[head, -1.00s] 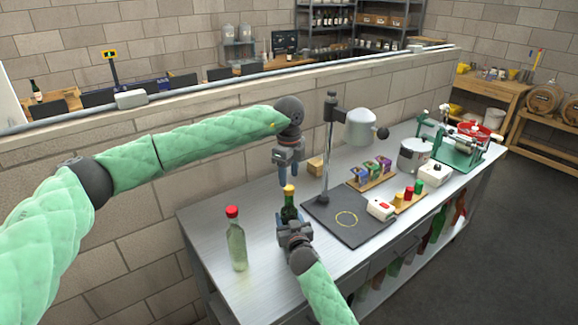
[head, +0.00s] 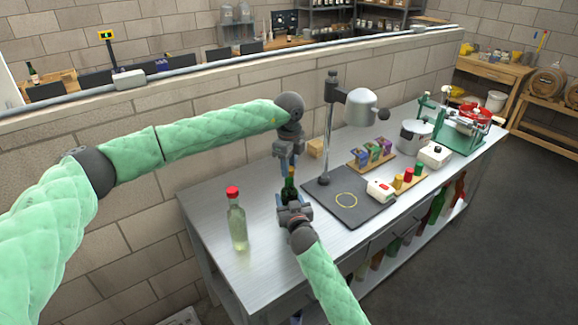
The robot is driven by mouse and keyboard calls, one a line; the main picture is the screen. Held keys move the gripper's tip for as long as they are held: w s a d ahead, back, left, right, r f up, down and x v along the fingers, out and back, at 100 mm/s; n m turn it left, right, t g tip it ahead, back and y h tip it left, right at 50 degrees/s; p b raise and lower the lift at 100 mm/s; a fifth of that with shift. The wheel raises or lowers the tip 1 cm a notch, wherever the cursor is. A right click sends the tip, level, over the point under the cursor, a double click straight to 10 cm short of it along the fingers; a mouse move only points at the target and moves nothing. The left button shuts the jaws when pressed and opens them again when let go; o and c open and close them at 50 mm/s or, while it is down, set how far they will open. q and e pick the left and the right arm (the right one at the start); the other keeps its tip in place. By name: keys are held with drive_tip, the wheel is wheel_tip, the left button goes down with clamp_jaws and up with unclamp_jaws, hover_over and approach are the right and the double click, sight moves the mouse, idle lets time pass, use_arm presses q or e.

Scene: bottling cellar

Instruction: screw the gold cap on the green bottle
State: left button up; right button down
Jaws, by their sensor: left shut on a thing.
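The green bottle (head: 290,188) stands upright near the front of the steel bench, left of the dark mat. A gold cap sat on its neck a second ago; now the fingers of my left gripper (head: 287,168) mostly cover it. My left gripper comes down from above and is shut on the gold cap at the bottle's top. The cap's seat on the neck is hidden. My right gripper (head: 291,201) is around the bottle's body from the front and looks shut on it, hiding the lower part.
A clear bottle with a red cap (head: 236,218) stands to the left. A white box (head: 380,190) and a board with coloured pieces (head: 408,178) lie right. A wall runs behind.

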use_arm(q)
drive_tip(key=m, duration=0.4)
drive_tip(key=shift+m, duration=0.4)
drive_tip(key=m, duration=1.9)
drive_tip(key=shift+m, duration=0.4)
drive_tip(key=m, duration=0.4)
drive_tip(key=shift+f, duration=0.1)
drive_tip(key=m, duration=0.5)
drive_tip(key=shift+m, duration=0.3)
drive_tip(key=m, duration=0.4)
drive_tip(key=o, duration=1.1)
